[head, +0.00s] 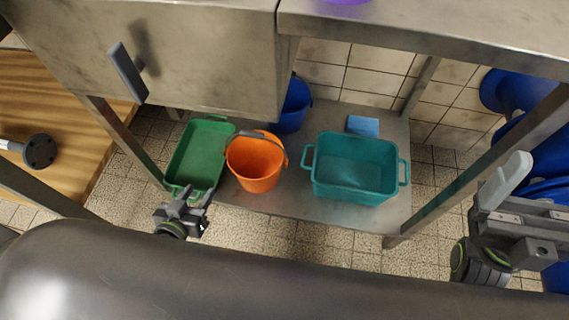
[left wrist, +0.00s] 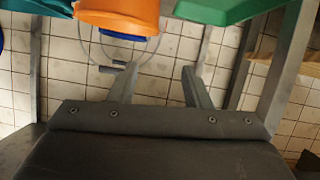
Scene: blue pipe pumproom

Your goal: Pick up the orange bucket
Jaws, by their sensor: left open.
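The orange bucket (head: 257,163) stands upright on the low steel shelf (head: 245,202), between a green tray and a teal tub. In the left wrist view, the bucket (left wrist: 118,14) is cut off at the top edge, beyond the open jaws (left wrist: 157,78). My right gripper (head: 505,185) is at the far right; its jaw gap is unclear.
The green tray (head: 199,157) is left of the bucket, a blue bucket (head: 294,106) behind it. The teal tub (head: 355,168) and blue cloth (head: 363,126) are to the right. A steel cabinet (head: 170,55) and tabletop (head: 430,25) hang above the shelf. Steel legs (head: 130,145) flank it.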

